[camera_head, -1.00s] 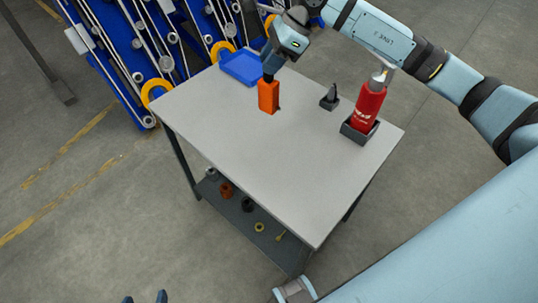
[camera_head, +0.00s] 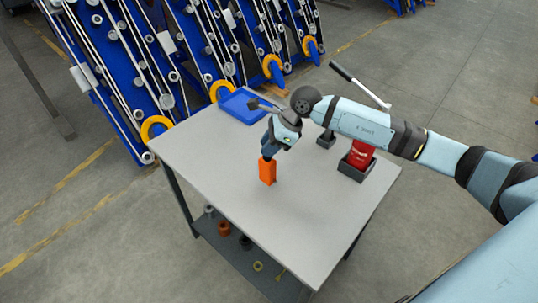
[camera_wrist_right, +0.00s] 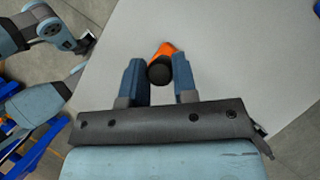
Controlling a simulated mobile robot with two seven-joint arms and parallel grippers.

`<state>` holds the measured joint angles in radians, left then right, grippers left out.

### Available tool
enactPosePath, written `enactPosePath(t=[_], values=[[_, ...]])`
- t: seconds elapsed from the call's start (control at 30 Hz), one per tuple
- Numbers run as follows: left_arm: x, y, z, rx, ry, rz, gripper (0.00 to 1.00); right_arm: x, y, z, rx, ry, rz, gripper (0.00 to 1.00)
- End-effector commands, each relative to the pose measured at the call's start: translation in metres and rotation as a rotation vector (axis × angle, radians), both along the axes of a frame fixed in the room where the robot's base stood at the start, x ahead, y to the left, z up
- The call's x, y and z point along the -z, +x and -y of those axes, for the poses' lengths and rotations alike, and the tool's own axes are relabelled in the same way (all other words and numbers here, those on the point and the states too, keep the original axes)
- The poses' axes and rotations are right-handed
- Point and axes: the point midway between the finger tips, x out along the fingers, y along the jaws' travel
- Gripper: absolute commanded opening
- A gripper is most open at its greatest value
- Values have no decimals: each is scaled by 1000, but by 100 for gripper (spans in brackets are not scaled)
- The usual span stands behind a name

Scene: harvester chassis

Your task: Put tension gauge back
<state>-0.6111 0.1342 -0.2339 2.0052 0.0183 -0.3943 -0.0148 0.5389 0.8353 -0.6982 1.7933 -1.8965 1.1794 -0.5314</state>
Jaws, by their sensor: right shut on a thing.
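The tension gauge (camera_head: 267,171) is an orange block with a dark top end. My right gripper (camera_head: 268,150) is shut on its upper end from above. In the right wrist view, the gauge (camera_wrist_right: 164,54) shows its round black end and orange side between the two blue-grey fingers (camera_wrist_right: 158,80). It is upright over the middle of the grey table (camera_head: 225,185); whether its base touches the top cannot be told.
A blue tray (camera_head: 240,106) lies at the table's back left. A red tool (camera_head: 361,153) stands in a dark holder (camera_head: 354,172) at the right, near a small dark stand (camera_head: 326,140). Blue chassis units (camera_head: 130,70) stand behind. The front tabletop is clear.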

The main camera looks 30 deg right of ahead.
Motion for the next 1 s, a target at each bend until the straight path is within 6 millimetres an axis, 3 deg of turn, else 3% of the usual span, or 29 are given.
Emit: enactPosePath(t=[0.33,0.67,0.7,0.8,1.0], values=[[-1,-1,0,2,4,-2,79,41,-1,0,0,1,-1,0],[3,-2,0,3,4,-4,79,46,0,0,-1,0,0,0],[3,-2,0,3,3,-5,79,47,-1,0,-1,-1,0,29],[2,-2,0,3,4,-6,79,46,-1,0,-1,-1,0,52],[1,-2,0,3,3,-5,79,45,-1,0,-1,-1,0,52]])
